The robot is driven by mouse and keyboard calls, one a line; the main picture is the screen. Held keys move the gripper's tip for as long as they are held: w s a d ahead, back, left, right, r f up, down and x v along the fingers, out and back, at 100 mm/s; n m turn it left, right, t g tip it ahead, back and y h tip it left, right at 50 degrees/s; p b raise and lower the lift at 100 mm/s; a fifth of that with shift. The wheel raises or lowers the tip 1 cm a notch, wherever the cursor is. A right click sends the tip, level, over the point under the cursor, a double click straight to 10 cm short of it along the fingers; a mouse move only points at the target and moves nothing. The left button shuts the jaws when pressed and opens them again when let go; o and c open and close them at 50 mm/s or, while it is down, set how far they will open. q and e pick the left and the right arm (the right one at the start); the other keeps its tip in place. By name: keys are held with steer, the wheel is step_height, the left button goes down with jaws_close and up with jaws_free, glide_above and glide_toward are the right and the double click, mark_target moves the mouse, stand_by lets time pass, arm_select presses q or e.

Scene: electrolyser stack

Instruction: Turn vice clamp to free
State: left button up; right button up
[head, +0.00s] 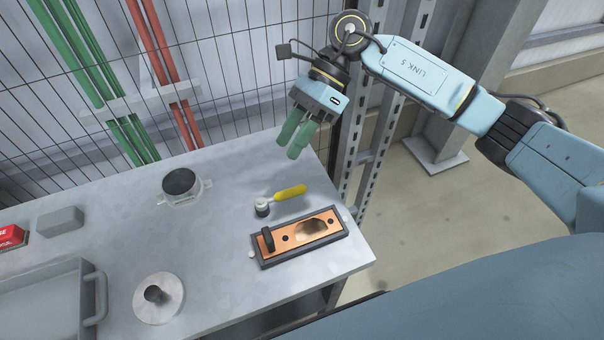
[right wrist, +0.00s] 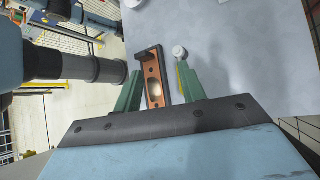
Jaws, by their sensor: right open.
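The vice clamp (head: 263,208) is a small round post with a yellow handle (head: 289,192) that points to the right and slightly back. It stands on the grey bench behind a dark-framed copper plate fixture (head: 299,236). My right gripper (head: 296,138) has green fingers and hangs above and behind the yellow handle, open and empty. In the right wrist view the clamp's pale top (right wrist: 180,52) shows just beyond one finger, which partly hides the handle. The copper fixture (right wrist: 153,82) shows between the fingers (right wrist: 158,85). My left gripper is not in view.
On the bench (head: 215,235) are a dark-topped round part (head: 179,183), a round metal disc with a peg (head: 158,298), a grey block (head: 60,222), a red box (head: 11,237) and a grey tray (head: 88,300). A mesh fence and upright post stand behind.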

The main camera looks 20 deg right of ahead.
mark_target(293, 188)
steer(key=w+d+t+h, duration=0.1)
steer(key=d+h, duration=0.3)
steer(key=d, duration=0.1)
steer(key=shift+n, duration=0.4)
steer(key=x, duration=0.4)
steer(key=p+x, duration=0.1)
steer(key=x, duration=0.3)
steer(key=p+x, duration=0.1)
steer(key=x, duration=0.4)
steer(key=shift+w+a, duration=0.3)
steer(key=shift+a, duration=0.05)
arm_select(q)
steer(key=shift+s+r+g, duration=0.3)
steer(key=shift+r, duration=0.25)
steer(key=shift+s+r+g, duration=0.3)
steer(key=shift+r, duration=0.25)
arm_select(e)
jaws_close()
